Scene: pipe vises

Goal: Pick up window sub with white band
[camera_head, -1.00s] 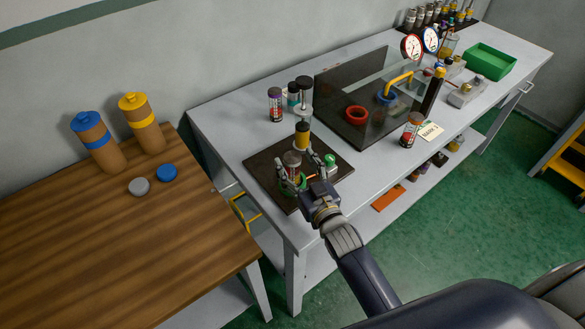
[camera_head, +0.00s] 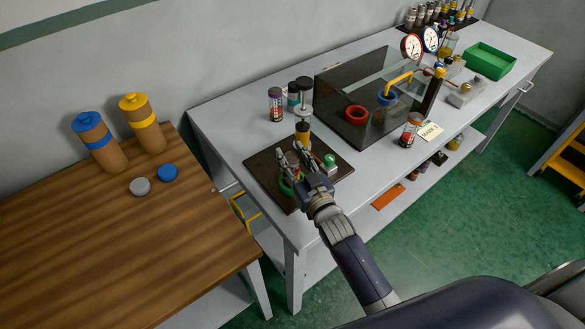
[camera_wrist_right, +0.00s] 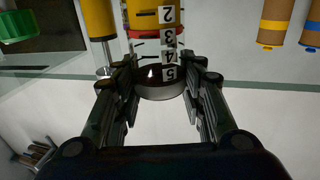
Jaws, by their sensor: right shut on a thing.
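My right gripper (camera_head: 291,155) is over the dark square plate (camera_head: 262,165) near the table's front left corner. In the right wrist view my right gripper (camera_wrist_right: 162,76) has its fingers on both sides of a window sub (camera_wrist_right: 147,48) and is shut on it. This sub has a yellow part, a red band, a pale section, a dark end and numbered labels. In the head view my gripper mostly hides it. A green ring (camera_head: 286,187) shows below the gripper. My left gripper is not in view.
A yellow cylinder with a rod (camera_head: 303,131) stands just behind my gripper. A green knob (camera_head: 330,161) is close on its right. Several cans and a glass-walled box (camera_head: 365,105) stand farther back. Clear table lies at the front.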

